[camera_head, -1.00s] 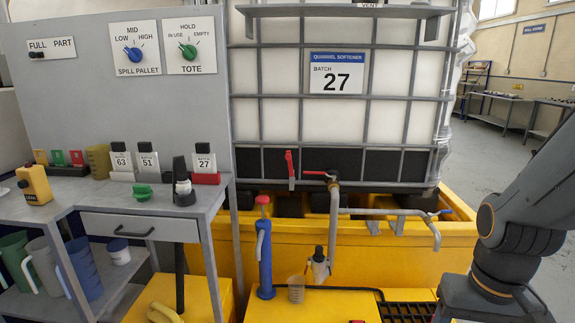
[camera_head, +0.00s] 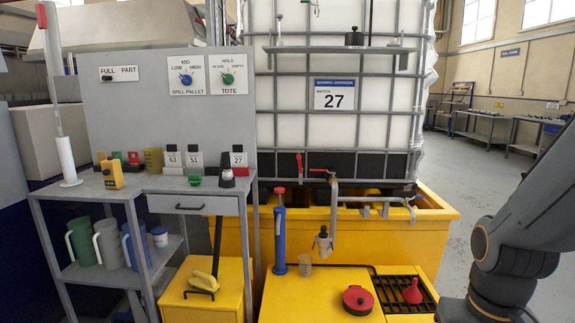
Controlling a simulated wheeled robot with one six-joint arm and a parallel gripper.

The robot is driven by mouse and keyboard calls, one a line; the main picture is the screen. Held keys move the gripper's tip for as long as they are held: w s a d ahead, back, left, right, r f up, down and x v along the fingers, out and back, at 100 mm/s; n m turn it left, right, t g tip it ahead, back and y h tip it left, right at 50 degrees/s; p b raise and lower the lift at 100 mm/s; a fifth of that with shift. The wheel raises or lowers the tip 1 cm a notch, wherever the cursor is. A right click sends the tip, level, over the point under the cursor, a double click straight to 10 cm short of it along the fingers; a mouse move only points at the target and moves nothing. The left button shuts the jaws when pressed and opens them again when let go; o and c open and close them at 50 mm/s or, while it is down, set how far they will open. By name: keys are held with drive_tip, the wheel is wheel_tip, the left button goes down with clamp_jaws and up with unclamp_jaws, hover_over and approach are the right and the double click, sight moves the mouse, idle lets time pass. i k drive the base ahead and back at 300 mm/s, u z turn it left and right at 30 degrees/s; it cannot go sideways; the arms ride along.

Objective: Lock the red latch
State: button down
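A small red upright piece (camera_head: 299,163), which looks like the red latch, stands against the lower cage bars of the white tote (camera_head: 395,90). Just right of it a red lever handle (camera_head: 321,170) lies roughly level on top of the outlet pipe (camera_head: 334,200). I cannot tell from this distance whether the latch is locked. My gripper is out of view; only grey links of my arm show at the right edge, well apart from the latch.
A yellow spill pallet (camera_head: 400,228) lies under the tote. In front stand a blue pump with a red top (camera_head: 280,240), a clear beaker (camera_head: 305,265), a red lid (camera_head: 357,299) and a red funnel (camera_head: 412,291). A grey bench (camera_head: 150,185) is at left. Open floor lies at right.

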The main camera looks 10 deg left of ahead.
sight(298, 157)
drive_tip(key=k, duration=0.25)
drive_tip(key=u, duration=0.7)
drive_tip(key=i, duration=0.6)
drive_tip(key=u, duration=0.8)
drive_tip(key=i, duration=0.7)
drive_tip(key=z, duration=0.65)
drive_tip(key=i, duration=0.85)
drive_tip(key=z, duration=0.85)
